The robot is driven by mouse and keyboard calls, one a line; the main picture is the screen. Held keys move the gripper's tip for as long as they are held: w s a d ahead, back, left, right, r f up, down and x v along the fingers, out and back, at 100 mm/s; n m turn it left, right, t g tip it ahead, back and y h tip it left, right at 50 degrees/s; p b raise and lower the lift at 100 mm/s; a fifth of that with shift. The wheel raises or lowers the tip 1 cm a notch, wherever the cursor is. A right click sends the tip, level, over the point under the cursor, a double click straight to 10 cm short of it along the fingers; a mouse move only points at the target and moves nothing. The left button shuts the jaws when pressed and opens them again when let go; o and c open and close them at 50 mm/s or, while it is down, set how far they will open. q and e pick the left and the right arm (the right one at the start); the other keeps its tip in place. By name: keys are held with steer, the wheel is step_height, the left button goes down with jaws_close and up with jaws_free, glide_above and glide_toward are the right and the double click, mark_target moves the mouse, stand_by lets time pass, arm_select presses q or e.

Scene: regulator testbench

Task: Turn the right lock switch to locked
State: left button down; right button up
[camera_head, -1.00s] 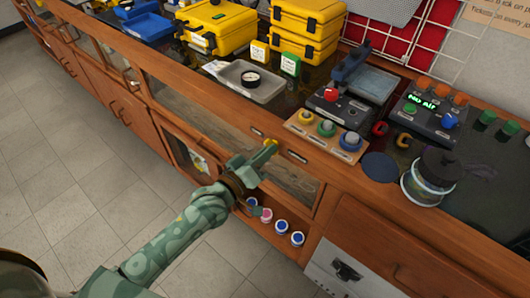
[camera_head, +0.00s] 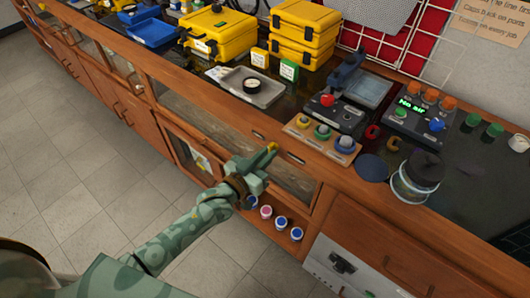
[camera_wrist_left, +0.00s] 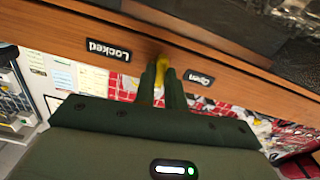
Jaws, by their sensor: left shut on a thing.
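The lock switch is a small yellow handle (camera_head: 271,147) on the wooden front rail of the bench. My left gripper (camera_head: 266,156) reaches it from the front and is shut on it. In the left wrist view the yellow handle (camera_wrist_left: 159,74) shows between the two dark green fingers (camera_wrist_left: 161,84). A "Locked" label (camera_wrist_left: 109,49) and an "Open" label (camera_wrist_left: 199,78) sit on either side of it, both upside down in that view. The fingers hide most of the switch, so its exact angle is hard to tell. My right gripper is not in view.
Above the rail stand a wooden block with three knobs (camera_head: 301,123), a grey tray (camera_head: 237,90) and a clear jar with a dark lid (camera_head: 408,188). Below are an open shelf with small jars (camera_head: 281,222) and wooden drawers (camera_head: 391,238). Floor space in front is clear.

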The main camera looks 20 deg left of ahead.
arm_select(q)
steer(key=m+p, duration=0.2)
steer(key=m, duration=0.8)
steer(key=shift+f, duration=0.1)
stand_by(0.6)
steer(key=c, duration=1.5)
jaws_free()
steer(key=shift+o, duration=0.2)
steer(key=p+v, duration=0.2)
steer(key=v, duration=1.4)
steer(key=shift+s+a, duration=0.1)
steer(key=shift+s, duration=0.05)
